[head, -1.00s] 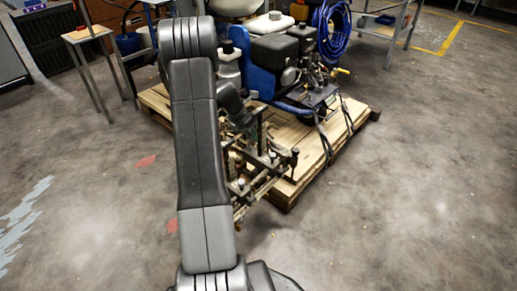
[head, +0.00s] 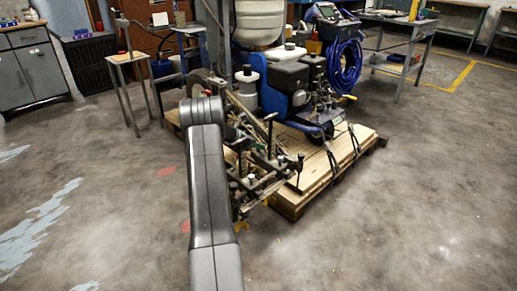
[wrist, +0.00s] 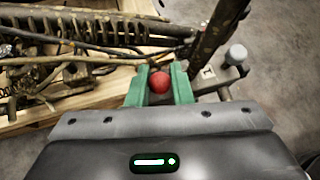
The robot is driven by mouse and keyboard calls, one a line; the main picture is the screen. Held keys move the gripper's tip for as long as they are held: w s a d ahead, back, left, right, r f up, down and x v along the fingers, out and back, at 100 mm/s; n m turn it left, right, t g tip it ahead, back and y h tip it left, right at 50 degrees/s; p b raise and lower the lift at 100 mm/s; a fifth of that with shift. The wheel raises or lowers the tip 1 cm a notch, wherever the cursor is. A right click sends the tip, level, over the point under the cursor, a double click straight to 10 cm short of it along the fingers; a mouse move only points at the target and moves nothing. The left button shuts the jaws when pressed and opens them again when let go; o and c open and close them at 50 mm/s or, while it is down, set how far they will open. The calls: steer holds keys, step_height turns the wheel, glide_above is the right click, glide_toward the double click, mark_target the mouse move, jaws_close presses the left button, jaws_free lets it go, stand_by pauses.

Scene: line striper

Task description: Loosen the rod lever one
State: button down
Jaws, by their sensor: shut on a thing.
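In the wrist view, my gripper's green fingers (wrist: 159,88) are closed on a round red knob (wrist: 159,82). The knob appears to be the end of the rod lever, whose shaft is hidden behind the fingers and knob. Rusty rods and a coil spring (wrist: 100,32) lie just beyond the fingers. In the head view the line striper (head: 285,85) stands on a wooden pallet (head: 330,165), its rod frame at the near left end. My arm covers part of that frame, and my gripper and the red knob cannot be made out there.
A dark upright bar (wrist: 215,35) and a grey-capped bolt (wrist: 236,55) stand close to the right of my fingers. A small wooden table (head: 130,58) is behind left, and a metal bench (head: 405,45) behind right. The floor around the pallet's near side is open.

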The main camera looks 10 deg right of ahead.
stand_by(0.4)
steer(key=c, duration=1.3)
jaws_free()
steer(key=shift+c, duration=0.2)
steer(key=p+v, duration=0.4)
steer(key=v, duration=0.9)
steer(key=shift+a+r+p, duration=0.2)
steer(key=shift+a+p, duration=0.1)
steer(key=shift+a, duration=0.1)
steer(key=shift+s, duration=0.1)
steer(key=b+x, duration=0.4)
steer(key=x, duration=0.9)
steer(key=shift+d, duration=0.1)
steer(key=shift+d+f+b, duration=0.2)
steer(key=shift+d+b, duration=0.1)
steer(key=shift+d, duration=0.05)
steer(key=shift+a, duration=0.1)
